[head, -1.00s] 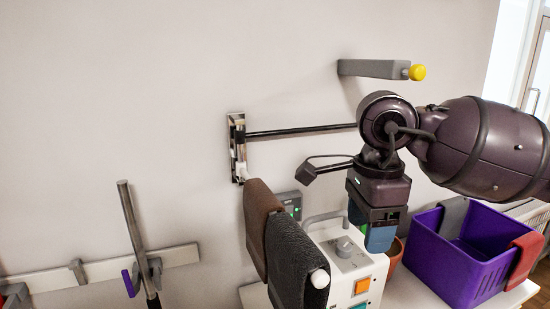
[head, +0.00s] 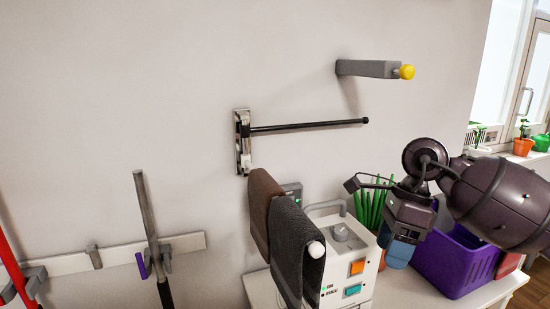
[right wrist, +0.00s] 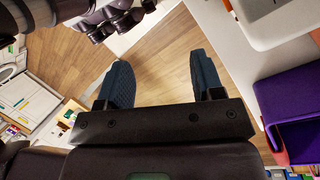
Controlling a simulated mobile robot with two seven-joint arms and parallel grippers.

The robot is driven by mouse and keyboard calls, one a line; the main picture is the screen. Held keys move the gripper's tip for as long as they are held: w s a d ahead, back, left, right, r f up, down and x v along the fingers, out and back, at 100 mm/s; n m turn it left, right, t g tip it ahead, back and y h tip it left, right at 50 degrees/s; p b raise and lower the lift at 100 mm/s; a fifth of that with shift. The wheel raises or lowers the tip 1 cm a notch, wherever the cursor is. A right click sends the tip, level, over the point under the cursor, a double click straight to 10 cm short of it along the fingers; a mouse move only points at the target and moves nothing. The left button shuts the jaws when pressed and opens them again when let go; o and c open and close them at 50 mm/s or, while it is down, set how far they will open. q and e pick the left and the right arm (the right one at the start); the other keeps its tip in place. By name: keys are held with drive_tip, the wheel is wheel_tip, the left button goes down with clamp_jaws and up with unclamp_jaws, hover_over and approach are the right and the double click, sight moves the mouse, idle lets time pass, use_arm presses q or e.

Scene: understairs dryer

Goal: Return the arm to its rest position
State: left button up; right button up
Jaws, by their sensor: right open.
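My right gripper (head: 399,254) hangs pointing down in the head view, between the white control box and the purple bin, with its arm coming in from the right. In the right wrist view its two blue fingers (right wrist: 158,82) are spread apart with only wooden floor visible between them. It is open and empty. My left gripper is not in the head view.
A purple bin (head: 452,265) stands on the white table (head: 408,289), partly behind my right arm. A white control box (head: 345,262) stands beside hanging brown (head: 262,205) and dark grey (head: 290,250) towels. A black wall bar (head: 305,126) and grey bracket (head: 366,69) stick out above.

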drive_tip(key=s+d+f+m+y, duration=0.3)
drive_tip(key=s+d+f+m, duration=0.15)
drive_tip(key=d+f, duration=0.65)
drive_tip(key=s+d+f+m+y, duration=0.3)
drive_tip(key=d+f+m, duration=0.3)
drive_tip(key=d+f, duration=0.55)
drive_tip(key=w+d+r+m+t+y, duration=0.2)
drive_tip(key=w+r+m+t+y, duration=0.1)
drive_tip(key=w+r+m+t, duration=1.1)
drive_tip(key=w+d+f+m+t+h, duration=0.2)
drive_tip(key=d+m+h, duration=0.55)
drive_tip(key=m, duration=0.25)
drive_tip(key=w+d+f+m+t+h, duration=0.1)
drive_tip(key=w+d+m+t+h, duration=0.15)
drive_tip(key=d+m+h, duration=0.55)
drive_tip(key=s+a+f+m+g+y, duration=0.1)
drive_tip(key=s+a+f+m+g, duration=0.1)
drive_tip(key=s+a+f, duration=0.8)
drive_tip(key=s+a+f+m+g+y, duration=0.1)
drive_tip(key=s+a+f+m+g, duration=0.1)
drive_tip(key=s+a+f, duration=0.75)
drive_tip(key=s+a+f+m+g+y, duration=0.1)
drive_tip(key=s+a+f+m, duration=0.3)
drive_tip(key=s+a, duration=0.9)
wheel_tip(320, 180, down, 2)
drive_tip(key=shift+s+a+f, duration=0.1)
drive_tip(key=shift+s+a, duration=0.25)
drive_tip(key=shift+a, duration=0.05)
